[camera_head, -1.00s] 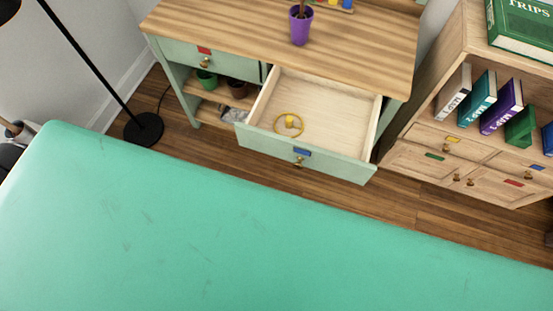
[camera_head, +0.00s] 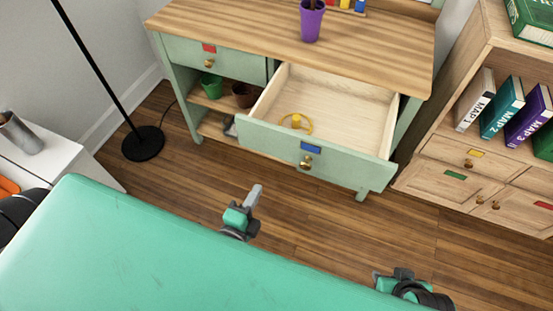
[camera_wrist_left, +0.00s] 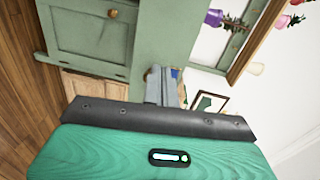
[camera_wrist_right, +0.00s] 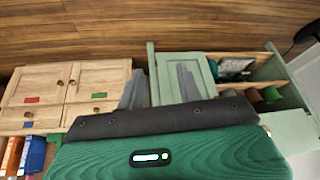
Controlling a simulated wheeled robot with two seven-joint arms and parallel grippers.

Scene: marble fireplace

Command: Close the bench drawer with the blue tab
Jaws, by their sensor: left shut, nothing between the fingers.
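The bench drawer (camera_head: 350,167) has a pale green front with a blue tab (camera_head: 312,147) and a brass knob (camera_head: 307,163). It is pulled well out of the wooden-topped bench (camera_head: 380,45), and its pale wood inside shows. A yellow ring-shaped thing (camera_head: 297,123) lies in it. My left gripper (camera_head: 256,192) is shut and empty, in front of the drawer, below and left of the tab in the head view, apart from it. My right gripper (camera_wrist_right: 160,88) has its fingers apart with nothing held; in the head view it is at the lower right, its fingers mostly hidden.
A second bench drawer with a red tab (camera_head: 209,47) is shut at the left. A purple pot (camera_head: 311,22) stands on the bench top. A wooden cabinet (camera_head: 450,180) with books is at the right, a black lamp base (camera_head: 143,143) at the left. Floor is clear before the drawer.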

